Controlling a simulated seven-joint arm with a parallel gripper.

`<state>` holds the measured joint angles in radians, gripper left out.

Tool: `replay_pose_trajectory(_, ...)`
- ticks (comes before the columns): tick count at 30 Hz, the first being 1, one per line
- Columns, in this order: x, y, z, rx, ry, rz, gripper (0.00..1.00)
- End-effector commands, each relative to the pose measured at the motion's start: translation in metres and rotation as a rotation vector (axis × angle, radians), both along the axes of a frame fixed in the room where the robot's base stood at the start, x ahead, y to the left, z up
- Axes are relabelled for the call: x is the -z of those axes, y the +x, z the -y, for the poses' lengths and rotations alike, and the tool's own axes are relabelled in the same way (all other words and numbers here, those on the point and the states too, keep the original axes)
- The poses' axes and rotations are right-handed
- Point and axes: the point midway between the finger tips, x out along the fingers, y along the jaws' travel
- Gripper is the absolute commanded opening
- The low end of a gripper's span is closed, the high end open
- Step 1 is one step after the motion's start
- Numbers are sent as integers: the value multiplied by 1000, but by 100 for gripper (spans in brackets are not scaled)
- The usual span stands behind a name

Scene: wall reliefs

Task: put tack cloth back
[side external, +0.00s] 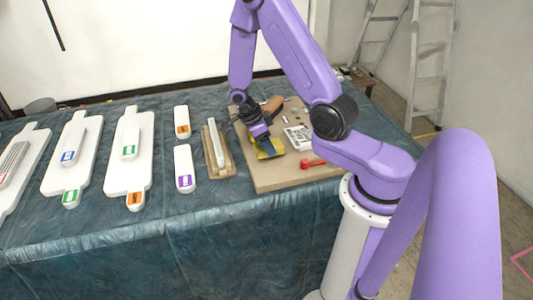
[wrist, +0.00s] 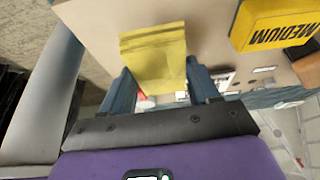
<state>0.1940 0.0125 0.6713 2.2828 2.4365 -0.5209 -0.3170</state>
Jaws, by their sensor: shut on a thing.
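The tack cloth (wrist: 153,58) is a small folded yellow square. In the wrist view it sits between the two fingers of my gripper (wrist: 162,84), which is shut on it. In the side view my gripper (side external: 266,143) is low over the tan board (side external: 270,181), with yellow (side external: 273,152) showing at its fingertips. The fingers hide part of the cloth there. I cannot tell whether the cloth touches the board.
A yellow block marked MEDIUM (wrist: 275,22) is close by on the right in the wrist view. A red-handled tool (side external: 311,163) and a printed white card (side external: 298,138) lie on the board. A wooden tray (side external: 229,169) and white paddles (side external: 128,170) stand to the left.

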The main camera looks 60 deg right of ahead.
Motion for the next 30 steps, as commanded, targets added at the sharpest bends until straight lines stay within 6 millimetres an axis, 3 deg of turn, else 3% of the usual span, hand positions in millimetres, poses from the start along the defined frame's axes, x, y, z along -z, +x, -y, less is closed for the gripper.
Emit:
replay_pose_trajectory(13, 38, 0, 0, -2, 1, -2, 36)
replay_pose_trajectory(26, 43, 0, 0, -2, 1, 1, 36)
replay_pose_trajectory(27, 43, 0, 0, -2, 1, 1, 64)
replay_pose_trajectory(29, 43, 1, 0, -1, 1, 2, 83)
replay_pose_trajectory(30, 43, 1, 0, -1, 1, 2, 86)
